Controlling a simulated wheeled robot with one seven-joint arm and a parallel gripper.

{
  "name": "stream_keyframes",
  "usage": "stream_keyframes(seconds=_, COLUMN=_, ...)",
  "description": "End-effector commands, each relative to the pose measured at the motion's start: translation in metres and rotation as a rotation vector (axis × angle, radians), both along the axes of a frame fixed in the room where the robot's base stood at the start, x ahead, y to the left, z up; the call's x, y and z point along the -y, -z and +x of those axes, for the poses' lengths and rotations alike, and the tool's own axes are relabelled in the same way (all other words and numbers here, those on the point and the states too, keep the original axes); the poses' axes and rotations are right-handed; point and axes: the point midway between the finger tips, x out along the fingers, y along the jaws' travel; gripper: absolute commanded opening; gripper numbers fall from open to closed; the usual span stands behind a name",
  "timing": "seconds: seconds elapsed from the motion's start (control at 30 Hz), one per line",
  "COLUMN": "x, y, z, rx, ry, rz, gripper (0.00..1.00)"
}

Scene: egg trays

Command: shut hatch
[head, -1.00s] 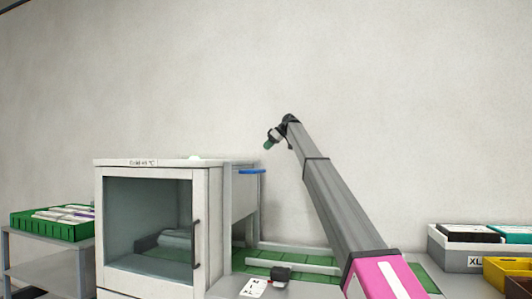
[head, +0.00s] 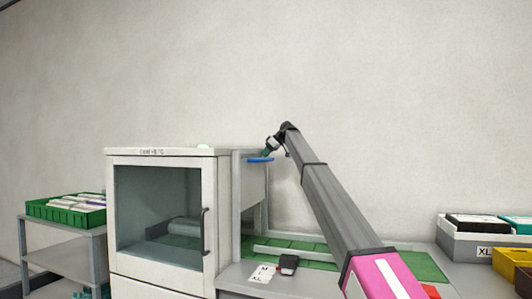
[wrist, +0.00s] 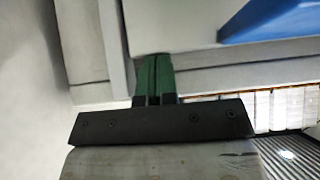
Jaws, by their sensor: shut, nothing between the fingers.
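The hatch (head: 252,185) looks like a pale panel on the right side of the white cabinet (head: 160,152), with a blue handle (head: 260,160) along its top. How far it is open I cannot tell. My gripper (head: 266,153) is at the handle's top in the head view. In the wrist view its green fingers (wrist: 154,78) are together and empty, pointing at a pale panel edge. The blue handle (wrist: 275,20) lies to their upper right, apart from them. Whether the fingertips touch the panel is unclear.
The cabinet's glass door (head: 160,215) is shut. A green belt (head: 300,248) runs behind the counter, with a small black device (head: 288,263) and a label card (head: 262,273) in front. A green crate (head: 45,208) stands left; a grey bin (head: 475,248) and yellow bin (head: 512,265) stand right.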

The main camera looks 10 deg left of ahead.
Motion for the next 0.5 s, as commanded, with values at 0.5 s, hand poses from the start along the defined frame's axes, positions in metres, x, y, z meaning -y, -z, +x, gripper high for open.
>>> stream_keyframes(seconds=0.5, x=0.001, y=0.037, z=-0.001, rx=-0.001, ry=0.0, rz=-0.001, gripper=0.0)
